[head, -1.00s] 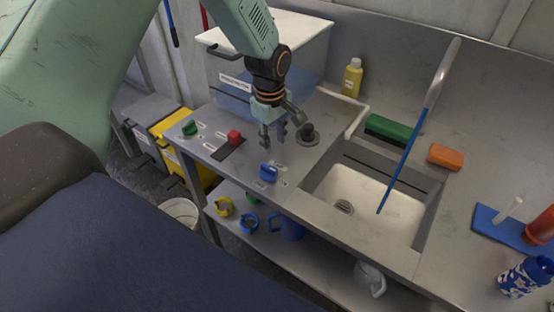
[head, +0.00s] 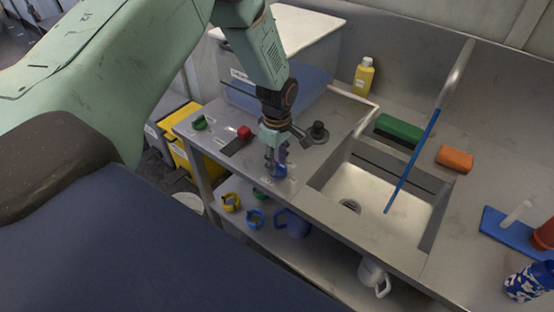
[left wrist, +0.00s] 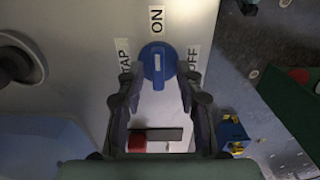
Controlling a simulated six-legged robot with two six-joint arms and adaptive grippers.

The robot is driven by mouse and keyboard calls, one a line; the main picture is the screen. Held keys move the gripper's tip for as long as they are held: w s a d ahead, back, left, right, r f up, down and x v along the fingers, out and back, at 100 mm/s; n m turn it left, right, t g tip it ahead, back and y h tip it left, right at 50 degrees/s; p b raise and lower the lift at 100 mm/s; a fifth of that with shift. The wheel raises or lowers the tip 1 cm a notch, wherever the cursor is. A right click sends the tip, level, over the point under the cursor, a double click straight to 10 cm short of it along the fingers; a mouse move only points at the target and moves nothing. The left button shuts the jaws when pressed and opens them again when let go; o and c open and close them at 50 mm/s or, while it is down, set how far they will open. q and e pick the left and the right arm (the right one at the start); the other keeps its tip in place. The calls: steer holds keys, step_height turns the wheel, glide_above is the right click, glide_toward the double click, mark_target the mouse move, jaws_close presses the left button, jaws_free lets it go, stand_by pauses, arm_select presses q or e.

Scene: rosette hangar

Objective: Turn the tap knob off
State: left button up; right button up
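The blue tap knob (head: 280,171) is on the counter left of the sink, partly hidden by my left gripper (head: 276,157). In the left wrist view the knob (left wrist: 158,60) sits among the labels TAP, ON and OFF. Its pale mark is in line with ON. My left gripper (left wrist: 158,82) is open, with its fingertips at either side of the knob's near part. I cannot tell whether they touch it. A straight blue stream (head: 412,160) runs from the spout (head: 457,72) down into the sink (head: 375,195). My right gripper is not in view.
A red switch (head: 244,132), a green knob (head: 199,122) and a dark round knob (head: 318,131) stand on the same counter. A clear bin (head: 310,65) is behind. A yellow bottle (head: 363,77) and sponges stand beyond the sink. Mugs are on the shelf below.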

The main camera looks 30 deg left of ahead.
arm_select(q)
steer(key=shift+w+d, duration=0.15)
steer(key=shift+d, duration=0.05)
steer(key=shift+a+f, duration=0.1)
steer(key=shift+a, duration=0.1)
steer(key=c, duration=0.5)
jaws_close()
steer(key=m, duration=0.3)
steer(key=shift+p, duration=0.35)
steer(key=m, duration=0.3)
steer(key=shift+m, duration=0.3)
steer(key=m, duration=0.5)
steer(key=shift+d+f+m, duration=0.1)
steer(key=shift+m, duration=0.2)
steer(key=m, duration=0.5)
steer(key=shift+s+m+b, duration=0.2)
steer(key=shift+m+b, duration=0.15)
steer(key=shift+m, duration=0.05)
